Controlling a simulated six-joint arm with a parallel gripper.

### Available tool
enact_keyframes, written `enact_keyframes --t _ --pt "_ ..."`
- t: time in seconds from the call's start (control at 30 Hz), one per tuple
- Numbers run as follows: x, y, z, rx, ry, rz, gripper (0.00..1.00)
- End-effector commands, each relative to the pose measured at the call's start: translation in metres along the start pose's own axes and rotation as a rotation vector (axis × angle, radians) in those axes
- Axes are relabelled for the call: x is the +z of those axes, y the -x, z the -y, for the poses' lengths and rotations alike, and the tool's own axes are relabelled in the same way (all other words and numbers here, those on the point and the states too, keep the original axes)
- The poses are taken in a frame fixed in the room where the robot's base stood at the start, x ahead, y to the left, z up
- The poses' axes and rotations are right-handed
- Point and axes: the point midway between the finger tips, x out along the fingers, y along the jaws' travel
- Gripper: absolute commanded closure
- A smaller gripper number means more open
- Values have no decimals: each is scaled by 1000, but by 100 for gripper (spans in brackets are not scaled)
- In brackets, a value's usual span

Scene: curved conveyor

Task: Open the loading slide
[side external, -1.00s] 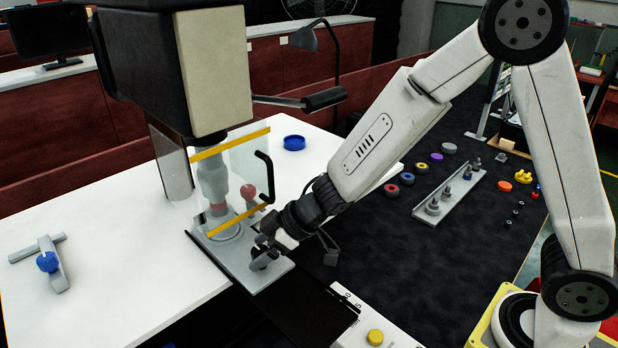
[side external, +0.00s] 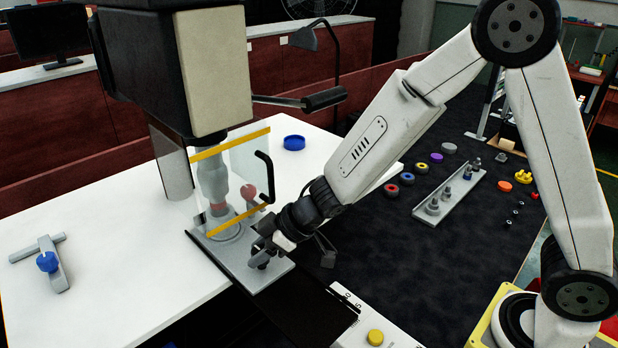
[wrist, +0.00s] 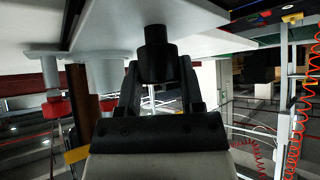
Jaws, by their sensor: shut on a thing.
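The loading slide (side external: 238,270) is a flat grey metal plate at the foot of the machine, sticking out toward the front right. My gripper (side external: 262,257) is low over its outer end in the side view. In the wrist view a black cylindrical knob (wrist: 153,50) stands between the two dark fingers of my gripper (wrist: 158,88), which are shut on it. The knob is mostly hidden by the fingers in the side view. The clear guard (side external: 236,172) with yellow edges and a black handle stands over the inner part of the slide.
A dark strip (side external: 300,305) runs from the slide's end to a white panel with a yellow button (side external: 375,337). A grey tool with a blue knob (side external: 47,262) lies left on the white table. A grey rack (side external: 450,197) and several coloured discs lie right on the dark mat.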

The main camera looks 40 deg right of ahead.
Motion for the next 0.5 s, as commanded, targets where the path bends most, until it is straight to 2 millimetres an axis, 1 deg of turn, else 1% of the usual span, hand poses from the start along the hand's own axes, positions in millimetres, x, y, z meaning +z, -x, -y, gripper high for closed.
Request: enact_keyframes --t 0.17,0.5 --pt "4 5 7 -2 -2 0 100" --pt "27 28 40 -3 -2 0 100"
